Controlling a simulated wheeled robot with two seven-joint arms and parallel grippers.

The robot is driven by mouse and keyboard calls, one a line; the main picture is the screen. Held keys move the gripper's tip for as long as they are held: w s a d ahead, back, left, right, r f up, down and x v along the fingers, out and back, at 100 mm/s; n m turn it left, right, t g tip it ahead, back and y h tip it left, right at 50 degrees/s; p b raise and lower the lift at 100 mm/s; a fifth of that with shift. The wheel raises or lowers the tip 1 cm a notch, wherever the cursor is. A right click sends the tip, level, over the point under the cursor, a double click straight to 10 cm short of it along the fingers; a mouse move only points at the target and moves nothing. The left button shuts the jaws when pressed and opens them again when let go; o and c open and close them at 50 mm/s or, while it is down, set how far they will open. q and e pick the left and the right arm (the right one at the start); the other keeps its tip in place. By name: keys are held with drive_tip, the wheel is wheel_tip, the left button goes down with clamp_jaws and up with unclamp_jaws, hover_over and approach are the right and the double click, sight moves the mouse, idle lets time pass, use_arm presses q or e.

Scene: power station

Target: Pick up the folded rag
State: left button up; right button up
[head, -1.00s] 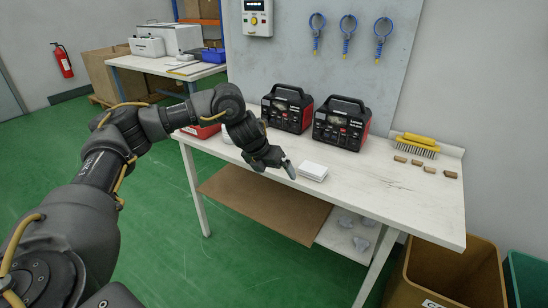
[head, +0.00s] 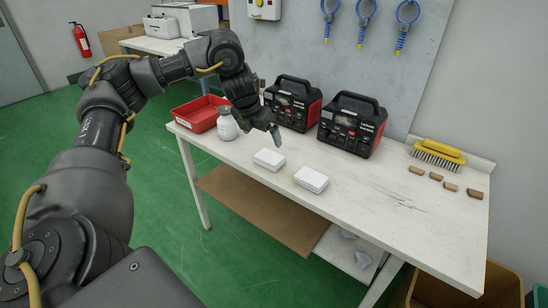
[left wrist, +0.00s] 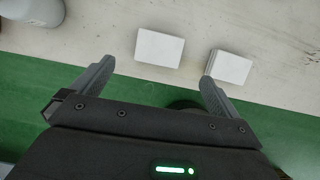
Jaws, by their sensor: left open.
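Two white folded, pad-like pieces lie flat on the white workbench (head: 400,205): the left one (head: 270,159) and the right one (head: 311,180). I cannot tell from their look which is the folded rag, or whether both are rags. My left gripper (head: 275,134) is above the bench, just behind the left white piece, and touches neither. In the left wrist view, the open fingers (left wrist: 157,75) are apart and empty. The left piece (left wrist: 160,47) shows between and beyond the tips, and the right piece (left wrist: 230,67) is by the right fingertip. My right gripper is out of view.
A white bottle (head: 227,127) and a red tray (head: 198,113) are at the bench's left end. Two black-and-red power units (head: 292,103) (head: 352,124) stand behind. A yellow brush (head: 438,154) and several small brown blocks (head: 451,187) lie at the right. The bench's front right is clear.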

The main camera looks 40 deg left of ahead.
use_arm(q)
drive_tip(key=b, duration=0.2)
hover_over(269, 156)
drive_tip(key=s, duration=0.3)
drive_tip(key=f, duration=0.4)
drive_tip(key=shift+w+f, duration=0.25)
drive_tip(key=shift+w+d+f, duration=0.1)
drive_tip(key=shift+w+f, duration=0.05)
drive_tip(key=shift+f, duration=0.1)
drive_tip(key=x, duration=0.4)
drive_tip(key=shift+f, duration=0.55)
drive_tip(key=shift+w+f, duration=0.1)
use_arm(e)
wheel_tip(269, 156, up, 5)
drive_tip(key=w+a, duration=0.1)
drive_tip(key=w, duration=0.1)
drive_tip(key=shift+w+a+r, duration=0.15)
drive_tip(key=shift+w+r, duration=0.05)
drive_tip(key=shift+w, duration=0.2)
use_arm(q)
drive_tip(key=c, duration=0.9)
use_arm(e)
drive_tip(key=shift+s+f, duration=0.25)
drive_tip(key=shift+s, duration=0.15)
